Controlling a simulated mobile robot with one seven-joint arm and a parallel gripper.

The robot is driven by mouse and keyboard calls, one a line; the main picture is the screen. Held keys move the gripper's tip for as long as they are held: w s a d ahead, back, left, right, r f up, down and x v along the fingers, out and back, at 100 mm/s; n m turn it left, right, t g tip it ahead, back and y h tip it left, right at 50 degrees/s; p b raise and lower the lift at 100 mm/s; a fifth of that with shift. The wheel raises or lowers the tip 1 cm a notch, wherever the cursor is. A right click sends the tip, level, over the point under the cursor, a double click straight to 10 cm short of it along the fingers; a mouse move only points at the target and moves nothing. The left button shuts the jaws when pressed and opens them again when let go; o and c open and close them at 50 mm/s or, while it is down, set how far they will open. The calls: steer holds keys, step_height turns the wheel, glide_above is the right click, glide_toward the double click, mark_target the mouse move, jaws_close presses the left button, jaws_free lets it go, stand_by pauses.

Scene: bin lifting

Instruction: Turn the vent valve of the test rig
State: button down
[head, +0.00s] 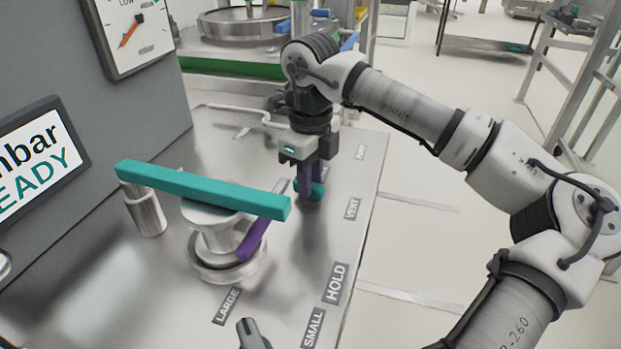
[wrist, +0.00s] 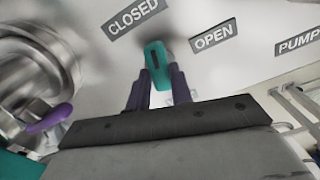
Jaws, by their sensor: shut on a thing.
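The vent valve has a teal handle (head: 317,191) on the metal deck, near the VENT label (head: 352,208). My gripper (head: 309,180) reaches down from above, its purple fingers shut on the teal handle. In the wrist view the handle (wrist: 155,62) sits between the two fingers of my gripper (wrist: 156,80). Its far end lies between the CLOSED label (wrist: 131,17) and the OPEN label (wrist: 214,36), nearer CLOSED. The valve's base is mostly hidden by the handle and fingers.
A round metal chamber (head: 222,240) with a long teal bar (head: 205,189) and a purple lever (head: 252,240) stands left of my gripper. A grey panel with a gauge (head: 138,32) and READY display (head: 38,158) rises at left. A small dark knob (head: 252,334) is in front.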

steer(key=shift+n, duration=1.4)
steer(key=c, duration=1.2)
jaws_free()
steer(key=shift+c, duration=0.2)
step_height(320, 180, up, 14)
steer(key=shift+f, duration=0.1)
